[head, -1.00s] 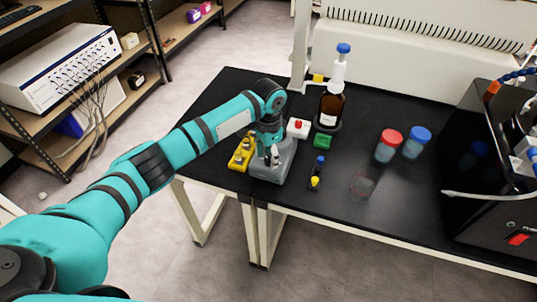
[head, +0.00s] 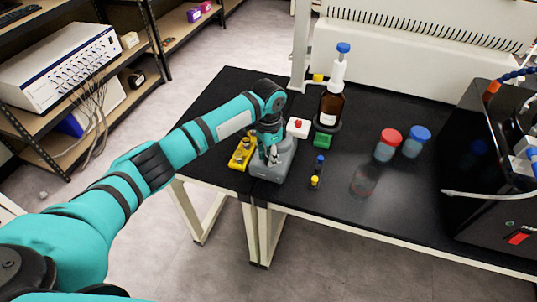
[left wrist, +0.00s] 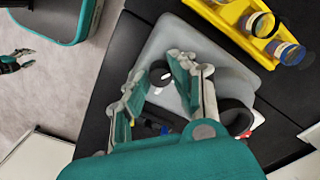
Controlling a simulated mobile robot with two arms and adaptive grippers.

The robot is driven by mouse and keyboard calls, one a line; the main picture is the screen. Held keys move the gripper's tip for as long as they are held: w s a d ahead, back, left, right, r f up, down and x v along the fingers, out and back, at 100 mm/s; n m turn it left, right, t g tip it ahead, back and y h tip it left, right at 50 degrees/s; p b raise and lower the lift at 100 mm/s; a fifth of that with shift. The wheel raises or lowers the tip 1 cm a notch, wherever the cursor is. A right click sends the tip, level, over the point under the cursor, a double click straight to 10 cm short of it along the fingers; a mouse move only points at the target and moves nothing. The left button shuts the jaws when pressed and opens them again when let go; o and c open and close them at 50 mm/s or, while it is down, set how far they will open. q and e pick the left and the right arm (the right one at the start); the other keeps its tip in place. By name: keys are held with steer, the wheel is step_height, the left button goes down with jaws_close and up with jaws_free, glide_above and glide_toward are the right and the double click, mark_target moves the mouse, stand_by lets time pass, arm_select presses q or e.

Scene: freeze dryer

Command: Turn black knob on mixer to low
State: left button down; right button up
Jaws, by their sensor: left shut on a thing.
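The grey mixer (head: 284,163) stands near the front left of the black table, and its body fills much of the left wrist view (left wrist: 188,38). My left gripper (head: 272,158) reaches down over the mixer's front. In the left wrist view its two fingers (left wrist: 163,77) are closed around the small black knob (left wrist: 160,72), which has a pale mark on its face. The fingers hide part of the knob, so its exact setting cannot be read. A second dark round part (left wrist: 236,116) shows on the mixer beside the right finger.
A yellow rack (head: 241,154) with vials stands just left of the mixer. Small blue- and yellow-capped vials (head: 318,166) stand to its right. A brown bottle (head: 331,106), red- and blue-capped jars (head: 387,147) and a black machine (head: 490,190) are farther right.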

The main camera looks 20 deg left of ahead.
arm_select(q)
steer(key=shift+r+m+p, duration=0.2)
steer(key=shift+m+p, duration=0.65)
steer(key=shift+m, duration=0.25)
steer(key=m+p, duration=0.1)
steer(key=m, duration=0.1)
steer(key=shift+m, duration=0.4)
steer(key=m+p, duration=0.1)
steer(key=m, duration=0.2)
steer(key=shift+f, duration=0.1)
steer(key=shift+m, duration=1.7)
steer(key=c, duration=1.1)
jaws_free()
